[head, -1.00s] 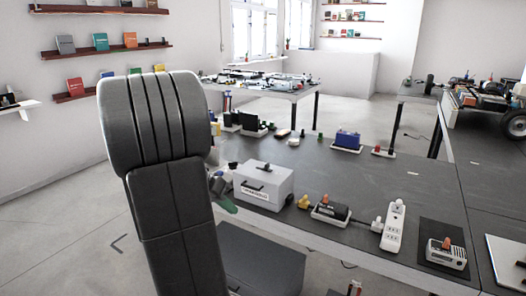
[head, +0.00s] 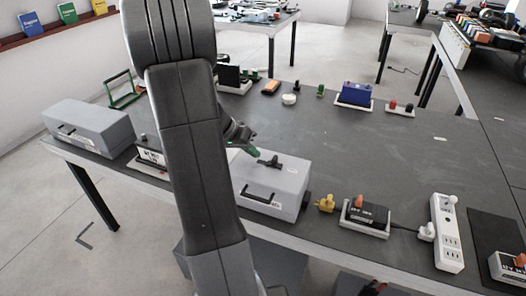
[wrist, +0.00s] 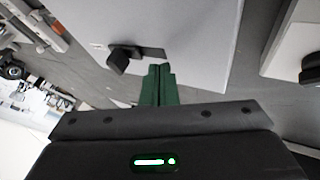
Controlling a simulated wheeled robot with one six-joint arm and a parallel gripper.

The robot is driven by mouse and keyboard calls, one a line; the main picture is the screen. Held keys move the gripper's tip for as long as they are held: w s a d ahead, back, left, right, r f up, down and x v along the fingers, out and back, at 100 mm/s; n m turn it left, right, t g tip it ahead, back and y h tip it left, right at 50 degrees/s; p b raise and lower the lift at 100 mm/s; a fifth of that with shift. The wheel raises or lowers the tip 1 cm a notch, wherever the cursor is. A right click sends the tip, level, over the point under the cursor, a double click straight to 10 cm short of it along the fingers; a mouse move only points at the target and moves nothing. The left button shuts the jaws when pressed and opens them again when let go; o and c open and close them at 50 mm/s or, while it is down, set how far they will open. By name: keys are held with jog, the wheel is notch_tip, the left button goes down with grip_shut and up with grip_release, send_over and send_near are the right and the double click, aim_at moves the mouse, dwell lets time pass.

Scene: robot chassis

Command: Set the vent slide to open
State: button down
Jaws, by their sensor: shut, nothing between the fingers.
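A grey box (head: 275,190) stands on the dark table in the head view, with a black handle on its front. On its top sits a small black slide knob (head: 271,162), which looks like the vent slide. In the wrist view the knob (wrist: 123,58) stands at the left part of a dark slot (wrist: 152,53) in the pale top. My gripper (head: 250,151) has green fingers, shut and empty, just left of the knob in the head view. In the wrist view the fingertips (wrist: 160,68) are close to the slot, right of the knob; contact cannot be told.
A second grey case (head: 90,128) stands at the table's left end. A yellow fitting (head: 325,203), a black device on a white tray (head: 365,217) and a white power strip (head: 447,232) lie right of the box.

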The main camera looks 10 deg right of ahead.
aim_at(275, 160)
jog(key=s+d, duration=0.2)
jog(key=shift+s+d+r+p, duration=0.2)
jog(key=shift+d+r+p, duration=0.1)
jog(key=shift+d, duration=0.05)
jog(key=shift+d+f, duration=0.1)
jog(key=shift+d, duration=0.05)
jog(key=shift+s+d+f+b, duration=0.2)
jog(key=shift+s+d+b, duration=0.15)
jog(key=shift+b, duration=0.45)
jog(key=shift+s+d+r+b, duration=0.2)
jog(key=shift+s+d+b, duration=0.2)
jog(key=shift+b, duration=0.1)
jog(key=shift+f, duration=0.1)
jog(key=shift+w, duration=0.1)
